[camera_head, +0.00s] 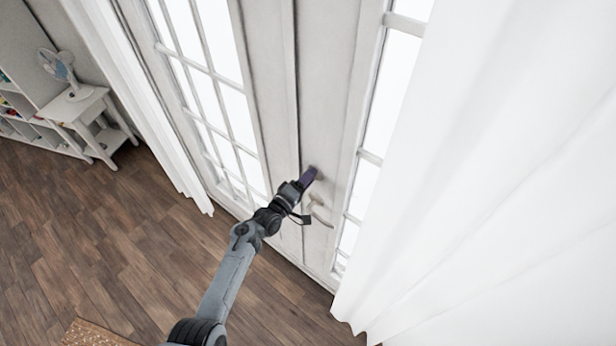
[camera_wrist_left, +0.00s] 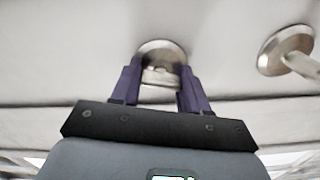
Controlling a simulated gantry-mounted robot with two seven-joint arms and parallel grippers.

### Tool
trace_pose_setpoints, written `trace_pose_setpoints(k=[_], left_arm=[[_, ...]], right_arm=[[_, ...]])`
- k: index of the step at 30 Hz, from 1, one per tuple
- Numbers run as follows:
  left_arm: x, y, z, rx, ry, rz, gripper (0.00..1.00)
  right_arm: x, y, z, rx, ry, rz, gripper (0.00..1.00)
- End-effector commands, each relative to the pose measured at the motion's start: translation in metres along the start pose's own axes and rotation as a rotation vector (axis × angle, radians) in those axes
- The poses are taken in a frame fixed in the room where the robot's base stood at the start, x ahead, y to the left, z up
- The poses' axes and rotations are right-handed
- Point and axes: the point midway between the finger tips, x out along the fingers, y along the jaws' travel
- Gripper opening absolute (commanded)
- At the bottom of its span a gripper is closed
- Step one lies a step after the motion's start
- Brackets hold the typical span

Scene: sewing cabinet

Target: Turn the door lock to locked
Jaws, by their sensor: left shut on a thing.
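The door lock (camera_wrist_left: 161,48) is a round metal plate with a thumb turn on the pale door (camera_head: 324,75). In the left wrist view it sits between the fingers of my left gripper (camera_wrist_left: 160,80), which is shut on the thumb turn. In the head view my left gripper (camera_head: 309,175) reaches the door just above the handle (camera_head: 319,212), and its purple fingers hide the lock there. The fingers also cover the sides of the thumb turn in the wrist view, so its exact angle is hard to tell. My right gripper is not in view.
The door handle also shows in the left wrist view (camera_wrist_left: 286,50), close to the right finger. White curtains (camera_head: 500,170) hang on the right and left of the glazed doors. A side table (camera_head: 78,103) with a fan (camera_head: 60,68) stands far left. The wooden floor is mostly clear.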

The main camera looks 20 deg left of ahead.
Motion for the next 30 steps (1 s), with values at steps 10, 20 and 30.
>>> trace_pose_setpoints(k=[10,20,30], left_arm=[[0.0005,0.0009,0.0004,-0.198,-0.001,0.001,0.14],[0.0002,0.0000,0.0002,-0.256,0.000,0.001,0.14],[0.0002,-0.0001,0.0003,-0.258,0.000,0.001,0.14]], right_arm=[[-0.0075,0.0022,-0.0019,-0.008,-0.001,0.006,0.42],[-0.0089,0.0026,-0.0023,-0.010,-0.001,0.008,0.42],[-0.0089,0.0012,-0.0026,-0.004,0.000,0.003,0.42]])
